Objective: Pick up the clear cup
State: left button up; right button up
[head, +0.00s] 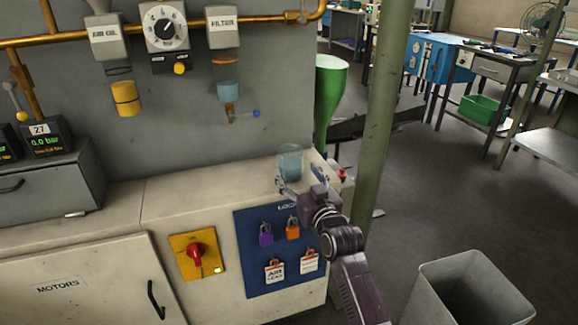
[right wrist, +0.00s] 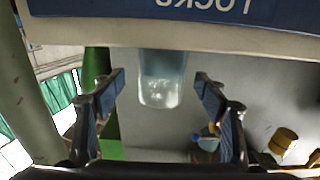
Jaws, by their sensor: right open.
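The clear cup (head: 290,160) stands upright on the cabinet top near its right end. It looks pale bluish and see-through. My right gripper (head: 303,181) comes up from the lower right and is open in front of the cup. In the right wrist view, which is upside down, the cup (right wrist: 162,90) shows between and beyond the two spread fingers, with room on both sides. I cannot tell whether the fingertips reach around it. The gripper partly hides the cup's lower part in the head view. My left gripper is not in view.
The cabinet top (head: 190,197) is mostly clear to the left. A grey wall panel with the filter unit (head: 227,85) rises behind. A green post (head: 382,110) stands close right of the gripper, with a small red part (head: 342,175) beside the cabinet's edge. A grey bin (head: 440,300) stands on the floor.

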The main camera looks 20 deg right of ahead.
aim_at(294, 172)
jog(key=w, duration=0.3)
jog(key=w+b, duration=0.1)
jog(key=shift+w+a+f, duration=0.25)
jog(key=shift+w, duration=0.5)
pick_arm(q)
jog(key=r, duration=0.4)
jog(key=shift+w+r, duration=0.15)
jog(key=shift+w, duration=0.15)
pick_arm(e)
jog(key=shift+c, duration=0.6)
jog(key=c, duration=1.1)
jog(key=shift+r, duration=0.15)
jog(key=shift+c, duration=0.2)
